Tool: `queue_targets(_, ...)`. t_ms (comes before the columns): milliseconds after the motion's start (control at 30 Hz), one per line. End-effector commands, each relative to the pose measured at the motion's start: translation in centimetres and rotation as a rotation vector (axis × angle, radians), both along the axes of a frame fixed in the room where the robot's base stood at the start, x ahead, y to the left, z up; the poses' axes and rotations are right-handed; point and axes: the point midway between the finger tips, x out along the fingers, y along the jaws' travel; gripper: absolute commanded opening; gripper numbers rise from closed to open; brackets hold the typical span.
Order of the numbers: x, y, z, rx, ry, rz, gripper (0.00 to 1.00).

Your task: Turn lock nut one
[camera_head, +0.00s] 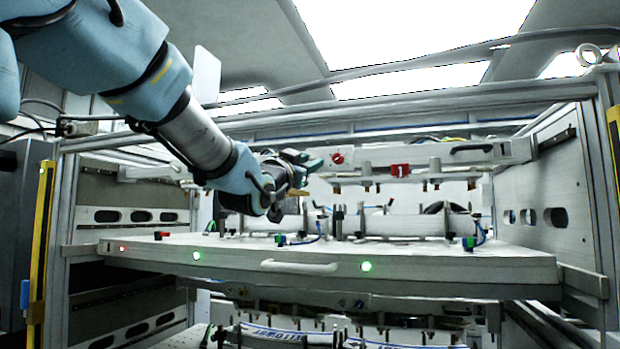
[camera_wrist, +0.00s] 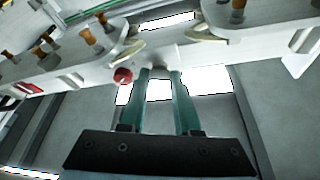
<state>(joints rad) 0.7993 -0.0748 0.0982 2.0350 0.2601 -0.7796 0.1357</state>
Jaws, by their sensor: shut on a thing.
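My gripper (camera_wrist: 162,72) has its two green fingers reaching to the pale upper rail in the wrist view. They stand a little apart and are shut on a small part at the rail, which I take to be lock nut one; it is mostly hidden between the tips. In the head view my gripper (camera_head: 302,160) is at the left end of the upper bar (camera_head: 440,154), and the nut cannot be made out there. A round red knob (camera_wrist: 123,75) sits beside the fingers in the wrist view, apart from them; it also shows in the head view (camera_head: 337,157).
A red square part (camera_head: 400,170) sits farther right on the bar. Brown-tipped plungers (camera_wrist: 88,36) line the rail. Below is a white drawer (camera_head: 330,268) with a handle, green lights and clamped rollers. Frame posts (camera_head: 42,240) stand at the sides.

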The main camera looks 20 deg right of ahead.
Motion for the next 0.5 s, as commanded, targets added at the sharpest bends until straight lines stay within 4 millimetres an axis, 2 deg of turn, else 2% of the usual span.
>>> queue_targets(500, 0.13, 0.09, 0.05, 0.130, -0.119, 0.000, 0.00)
